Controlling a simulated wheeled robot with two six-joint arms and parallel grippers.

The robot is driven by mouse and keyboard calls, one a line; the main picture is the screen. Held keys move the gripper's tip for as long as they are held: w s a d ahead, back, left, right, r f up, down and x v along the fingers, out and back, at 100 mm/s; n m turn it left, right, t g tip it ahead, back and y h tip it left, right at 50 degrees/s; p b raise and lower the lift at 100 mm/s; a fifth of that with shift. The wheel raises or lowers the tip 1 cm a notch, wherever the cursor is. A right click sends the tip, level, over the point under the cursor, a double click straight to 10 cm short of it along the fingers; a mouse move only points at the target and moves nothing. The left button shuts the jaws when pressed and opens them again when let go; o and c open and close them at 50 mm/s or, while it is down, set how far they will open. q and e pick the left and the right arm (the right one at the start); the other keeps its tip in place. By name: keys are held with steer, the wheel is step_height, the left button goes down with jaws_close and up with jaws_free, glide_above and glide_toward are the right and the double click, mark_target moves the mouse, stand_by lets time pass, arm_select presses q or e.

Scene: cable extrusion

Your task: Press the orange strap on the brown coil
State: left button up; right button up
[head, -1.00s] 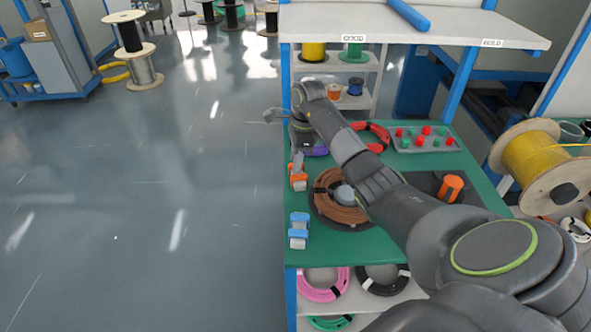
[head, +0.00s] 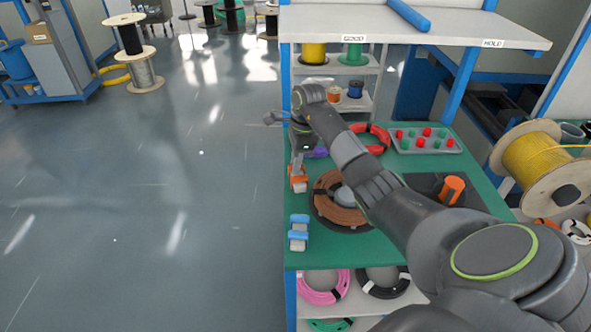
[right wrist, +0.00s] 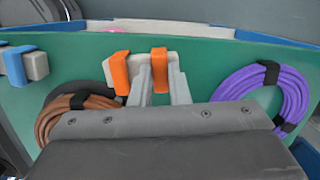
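The brown coil (head: 338,203) lies on a dark round plate on the green tabletop, partly covered by my right arm; it also shows at lower left in the right wrist view (right wrist: 62,115). The orange strap, a grey bar with two orange ends, stands at the table's left edge (head: 298,184) and shows in the right wrist view (right wrist: 118,72). It is apart from the coil. My right gripper (right wrist: 161,72) is over the strap with its fingers spread, one on either side of one orange end. No firm grip shows. My left gripper is not in view.
A blue strap (head: 299,232) stands nearer on the left edge. A purple coil (right wrist: 272,95), a red coil (head: 375,138), a tray of red and green pieces (head: 400,150) and an orange cylinder (head: 452,190) are also on the table. A shelf (head: 400,28) overhangs the back.

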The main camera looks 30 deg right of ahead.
steer(key=shift+c, duration=1)
step_height(320, 180, up, 8)
steer(key=p, duration=0.4)
steer(key=shift+p, duration=0.3)
